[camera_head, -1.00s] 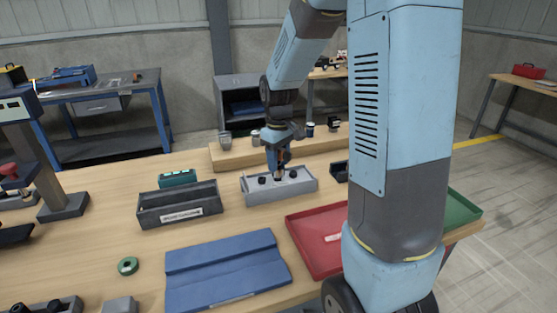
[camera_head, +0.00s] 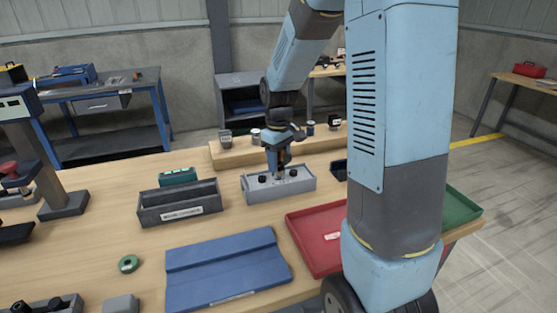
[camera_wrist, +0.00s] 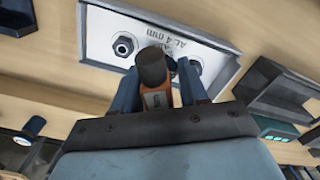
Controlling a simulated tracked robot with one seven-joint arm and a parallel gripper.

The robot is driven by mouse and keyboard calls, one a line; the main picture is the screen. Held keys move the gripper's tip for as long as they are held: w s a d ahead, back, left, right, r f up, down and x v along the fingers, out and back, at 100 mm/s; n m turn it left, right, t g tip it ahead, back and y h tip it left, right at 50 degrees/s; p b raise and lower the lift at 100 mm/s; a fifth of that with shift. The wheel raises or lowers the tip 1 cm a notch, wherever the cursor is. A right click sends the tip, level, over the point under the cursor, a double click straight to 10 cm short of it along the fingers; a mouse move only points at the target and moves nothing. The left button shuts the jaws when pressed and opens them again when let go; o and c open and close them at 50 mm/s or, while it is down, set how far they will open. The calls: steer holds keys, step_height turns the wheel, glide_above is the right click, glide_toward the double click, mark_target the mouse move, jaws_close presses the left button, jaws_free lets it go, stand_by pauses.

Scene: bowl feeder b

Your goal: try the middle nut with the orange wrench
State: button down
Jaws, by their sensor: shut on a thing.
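My gripper (camera_head: 278,160) is shut on the orange wrench, above the middle of a grey nut block. In the wrist view the orange wrench (camera_wrist: 156,99) stands between the two fingers, its dark end toward the camera. The grey block (camera_head: 262,193) carries a row of dark nuts. The left nut (camera_head: 262,180) and right nut (camera_head: 293,173) show in the head view. In the wrist view the block's face (camera_wrist: 101,22) bears "AL 4 mm" lettering and two nuts beside the wrench. The middle nut is hidden behind the wrench, so I cannot tell whether they touch.
A dark labelled tray (camera_head: 150,216) lies left of the block, a blue folded mat (camera_head: 225,270) in front. A red tray (camera_head: 310,240) is at the right front. A raised wooden shelf (camera_head: 225,158) with small items stands behind.

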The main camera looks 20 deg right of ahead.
steer(key=shift+f, duration=0.55)
stand_by(0.5)
steer(key=shift+m, duration=1.2)
steer(key=shift+n, duration=0.7)
steer(key=shift+r, duration=2.5)
